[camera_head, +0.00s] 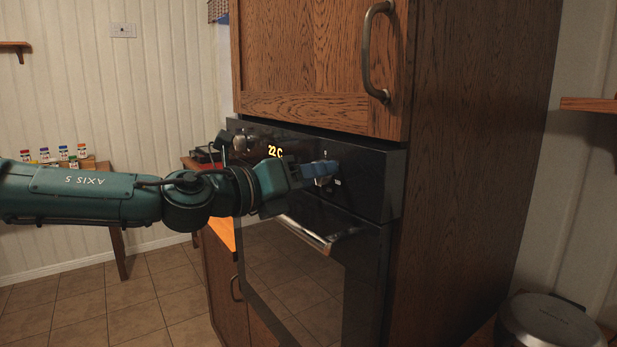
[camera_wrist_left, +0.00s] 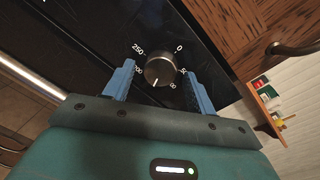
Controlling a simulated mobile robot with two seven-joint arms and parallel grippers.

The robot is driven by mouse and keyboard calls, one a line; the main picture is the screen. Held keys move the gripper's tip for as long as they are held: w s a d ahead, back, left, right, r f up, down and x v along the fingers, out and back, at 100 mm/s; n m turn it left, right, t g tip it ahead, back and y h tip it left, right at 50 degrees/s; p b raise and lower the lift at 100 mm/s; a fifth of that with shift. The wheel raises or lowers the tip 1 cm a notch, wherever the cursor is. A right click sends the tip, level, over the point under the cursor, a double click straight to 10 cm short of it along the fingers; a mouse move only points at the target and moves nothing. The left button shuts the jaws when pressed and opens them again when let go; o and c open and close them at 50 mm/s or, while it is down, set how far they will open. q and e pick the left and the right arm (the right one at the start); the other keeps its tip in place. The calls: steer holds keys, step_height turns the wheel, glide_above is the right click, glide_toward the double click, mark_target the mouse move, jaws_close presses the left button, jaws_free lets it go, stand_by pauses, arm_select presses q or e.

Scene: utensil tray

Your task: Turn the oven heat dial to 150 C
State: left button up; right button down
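The oven heat dial (camera_wrist_left: 160,69) is a round dark metal knob on the black panel, with white numbers around it. Its pale pointer mark points down in the left wrist view, between the 200 and 100 labels, near where 150 lies. My left gripper (camera_wrist_left: 159,78) is open, with one blue finger on each side of the dial and visible gaps to it. In the head view, the left gripper (camera_head: 320,170) reaches the oven panel and covers the dial. My right gripper is not in view.
The oven door handle (camera_head: 305,233) runs just below my left gripper. A wooden cabinet door with a metal handle (camera_head: 369,55) is above. Another knob (camera_head: 239,143) sits at the panel's left end. Spice jars (camera_head: 63,153) stand at the far left.

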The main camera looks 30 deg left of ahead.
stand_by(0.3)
arm_select(q)
steer(key=b+v, duration=0.5)
steer(key=v, duration=0.8)
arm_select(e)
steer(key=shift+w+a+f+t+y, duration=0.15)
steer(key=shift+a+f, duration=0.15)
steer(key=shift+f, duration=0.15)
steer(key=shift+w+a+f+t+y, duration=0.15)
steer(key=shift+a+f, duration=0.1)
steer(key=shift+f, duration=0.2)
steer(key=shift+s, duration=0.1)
arm_select(q)
steer(key=shift+s, duration=0.1)
